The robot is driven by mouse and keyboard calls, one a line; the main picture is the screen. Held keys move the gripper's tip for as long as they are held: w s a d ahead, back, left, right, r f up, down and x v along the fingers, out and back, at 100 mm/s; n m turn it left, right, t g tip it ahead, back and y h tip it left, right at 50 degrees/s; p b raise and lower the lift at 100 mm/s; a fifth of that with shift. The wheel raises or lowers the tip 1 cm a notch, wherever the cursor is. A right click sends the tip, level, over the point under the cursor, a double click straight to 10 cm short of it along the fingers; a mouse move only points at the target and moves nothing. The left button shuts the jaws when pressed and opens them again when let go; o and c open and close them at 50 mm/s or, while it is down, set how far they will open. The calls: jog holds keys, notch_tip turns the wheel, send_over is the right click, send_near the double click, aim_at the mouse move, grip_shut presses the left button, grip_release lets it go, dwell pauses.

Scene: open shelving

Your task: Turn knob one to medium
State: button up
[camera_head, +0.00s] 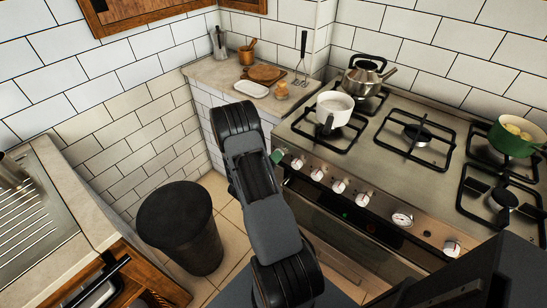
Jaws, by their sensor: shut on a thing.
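The stove's front panel (380,210) carries a row of pale knobs and a round dial (402,219). My arm reaches forward to the left end of this row. My gripper (277,157) is at the panel's left end, mostly hidden behind my arm, with only a small greenish part showing. It is shut on what appears to be the leftmost knob, which is covered, so its turn angle cannot be read. The nearest clearly visible knob (297,163) is just right of my gripper. Several more knobs continue rightward, ending with one (452,248) beyond the dial.
A white pot (335,104), a kettle (368,78) and a green pot (513,138) stand on the stove. A dark bin (180,225) stands on the floor left of my arm. A sink counter (75,185) is at left. A small counter (218,74) holds utensils and boards.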

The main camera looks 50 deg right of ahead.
jog(key=shift+s+n+t+p, duration=0.1)
jog(key=shift+n+t+p, duration=0.35)
jog(key=shift+n, duration=1.7)
jog(key=shift+n+t+p, duration=0.1)
jog(key=shift+n+p, duration=0.65)
jog(key=shift+n, duration=1.4)
jog(key=o, duration=0.9)
jog(key=shift+o, duration=0.2)
jog(key=shift+a, duration=0.1)
jog(key=s+a+b, duration=0.1)
jog(key=a, duration=1.2)
jog(key=shift+s+a+f, duration=0.25)
jog(key=shift+f, duration=0.15)
